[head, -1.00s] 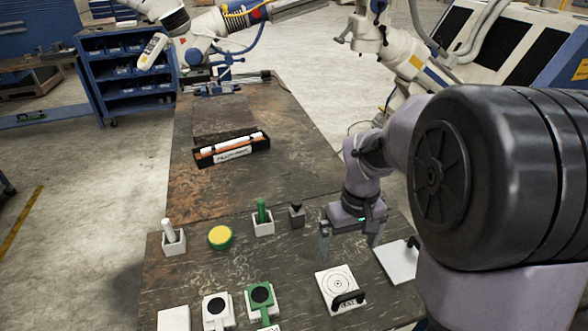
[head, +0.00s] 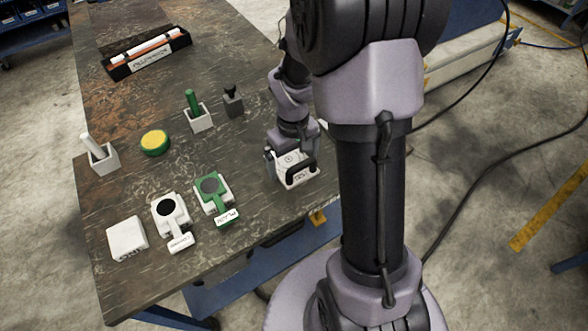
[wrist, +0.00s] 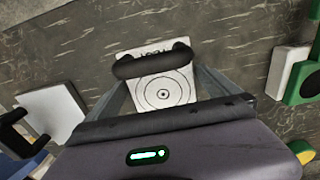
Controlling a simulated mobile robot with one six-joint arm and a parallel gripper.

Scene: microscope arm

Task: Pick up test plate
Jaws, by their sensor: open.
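The test plate is a white square plate (head: 297,178) with printed target rings and a black bar handle (head: 301,169), lying on the dark table near its front right edge. In the wrist view the plate (wrist: 163,95) is ahead of my gripper, with its handle (wrist: 152,64) across the upper part of it. My gripper (head: 291,158) is open and low over the plate, one finger on each side of it. In the wrist view the fingers of my gripper (wrist: 161,82) flank the plate. I cannot tell whether they touch it. My arm hides some of the table to the right.
Another white plate (wrist: 52,112) with a black handle lies left in the wrist view. In the head view, a green-framed plate (head: 212,190), a white plate with a black disc (head: 170,212), a yellow-topped green button (head: 155,142) and several holders stand leftward.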

